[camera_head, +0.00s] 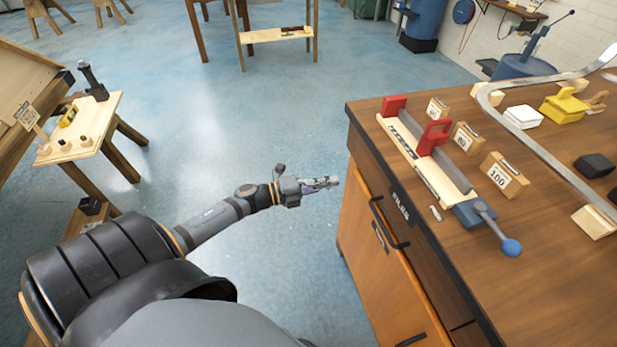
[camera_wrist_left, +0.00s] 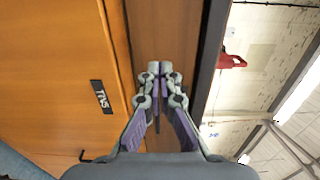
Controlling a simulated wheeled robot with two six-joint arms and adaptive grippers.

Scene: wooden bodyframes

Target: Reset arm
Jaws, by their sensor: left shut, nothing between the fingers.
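My left arm reaches out from the lower left in the head view. Its gripper (camera_head: 324,183) is over the open floor, just left of the wooden workbench (camera_head: 352,215). In the left wrist view, the gripper (camera_wrist_left: 160,70) has its fingertips together, with nothing between them. My right gripper is not in view.
The workbench top holds a clamp with red blocks (camera_head: 434,138), number blocks (camera_head: 504,175) and a blue-knobbed lever (camera_head: 511,247). A black handle (camera_head: 388,222) sticks out from its front. A small wooden table (camera_head: 85,125) stands at left. Blue floor (camera_head: 270,110) between is clear.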

